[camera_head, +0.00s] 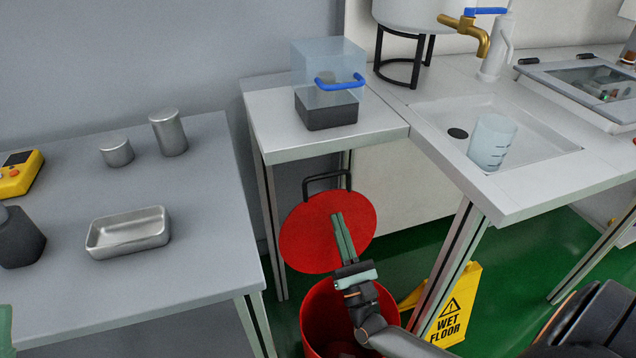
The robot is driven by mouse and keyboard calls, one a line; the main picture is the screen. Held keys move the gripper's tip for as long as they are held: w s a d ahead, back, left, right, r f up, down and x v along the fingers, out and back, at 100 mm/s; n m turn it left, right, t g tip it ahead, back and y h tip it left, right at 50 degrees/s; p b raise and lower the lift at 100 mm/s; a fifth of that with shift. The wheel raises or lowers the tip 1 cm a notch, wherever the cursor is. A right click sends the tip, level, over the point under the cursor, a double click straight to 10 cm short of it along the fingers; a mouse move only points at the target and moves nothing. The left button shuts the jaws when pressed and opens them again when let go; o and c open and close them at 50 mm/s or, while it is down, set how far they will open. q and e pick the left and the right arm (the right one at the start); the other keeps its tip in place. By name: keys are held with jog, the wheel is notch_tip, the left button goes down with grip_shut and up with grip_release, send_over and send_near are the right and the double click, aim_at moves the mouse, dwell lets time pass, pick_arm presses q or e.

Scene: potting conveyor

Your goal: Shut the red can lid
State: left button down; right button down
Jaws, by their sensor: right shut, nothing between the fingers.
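The red can (318,318) stands on the green floor between the tables, with its open mouth facing up. Its round red lid (303,235) is raised at the back of the can, tilted close to upright, with a black handle (325,178) at its top. My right gripper (340,218) is shut and empty, its fingers pointing up in front of the lid's face; I cannot tell whether they touch it. My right forearm crosses over the can's right side and hides part of its rim. A green piece at the lower left edge looks like a bit of my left gripper (5,332).
A grey table (200,230) with metal cups and a tray stands at left. A small table (280,140) with a clear box is behind the lid. A sink counter (520,200) and yellow wet-floor sign (457,308) are to the right of the can.

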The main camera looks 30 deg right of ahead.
jog(key=x, duration=0.9)
jog(key=shift+w+r, duration=0.2)
jog(key=shift+r, duration=0.1)
